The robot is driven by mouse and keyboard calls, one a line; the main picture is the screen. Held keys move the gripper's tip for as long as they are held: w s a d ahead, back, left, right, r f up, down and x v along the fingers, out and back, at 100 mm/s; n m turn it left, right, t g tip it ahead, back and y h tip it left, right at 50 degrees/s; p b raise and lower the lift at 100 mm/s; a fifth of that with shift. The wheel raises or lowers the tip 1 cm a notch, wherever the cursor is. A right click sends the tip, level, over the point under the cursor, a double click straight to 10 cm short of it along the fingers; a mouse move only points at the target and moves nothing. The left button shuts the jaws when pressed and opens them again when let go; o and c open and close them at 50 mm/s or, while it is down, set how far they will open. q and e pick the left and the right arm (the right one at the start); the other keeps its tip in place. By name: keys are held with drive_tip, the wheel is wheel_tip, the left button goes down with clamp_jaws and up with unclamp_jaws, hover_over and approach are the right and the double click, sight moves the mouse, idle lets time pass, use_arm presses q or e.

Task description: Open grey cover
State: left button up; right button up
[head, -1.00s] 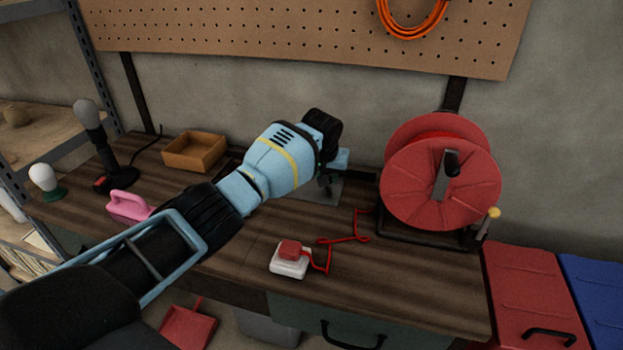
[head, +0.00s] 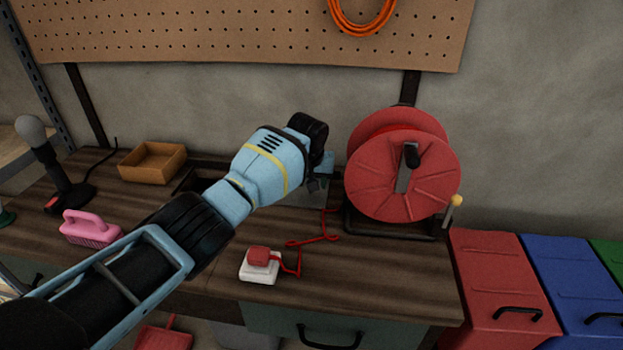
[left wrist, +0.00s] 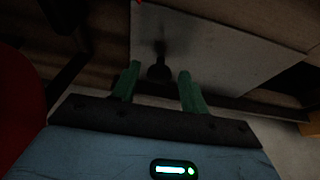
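The grey cover (head: 311,196) is a flat grey plate at the back of the workbench, partly hidden behind my left arm in the head view. In the left wrist view it is a pale grey panel (left wrist: 225,60) with a small dark knob (left wrist: 159,71). My left gripper (head: 320,182) is over the cover, close to the red reel. Its two green fingers (left wrist: 158,82) stand apart in the left wrist view. The knob shows between them with gaps on both sides. A dark-rimmed recess (head: 187,180) shows left of my arm. My right gripper is out of view.
The red cable reel (head: 440,172) stands just right of my gripper. Bins (head: 500,285) stand right.

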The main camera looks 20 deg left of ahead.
use_arm(q)
drive_tip(key=shift+o, duration=0.3)
drive_tip(key=shift+r, duration=0.25)
drive_tip(key=shift+r, duration=0.35)
drive_tip(key=p+v, duration=0.2)
drive_tip(key=v, duration=0.4)
drive_tip(key=shift+s+r+p, duration=0.3)
drive_tip(key=shift+s+p, duration=0.05)
drive_tip(key=shift+s, duration=0.05)
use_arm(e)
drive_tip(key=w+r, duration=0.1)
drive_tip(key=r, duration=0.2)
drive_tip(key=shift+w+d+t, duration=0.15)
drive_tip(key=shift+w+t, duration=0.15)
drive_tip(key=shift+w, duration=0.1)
use_arm(q)
drive_tip(key=shift+d, duration=0.1)
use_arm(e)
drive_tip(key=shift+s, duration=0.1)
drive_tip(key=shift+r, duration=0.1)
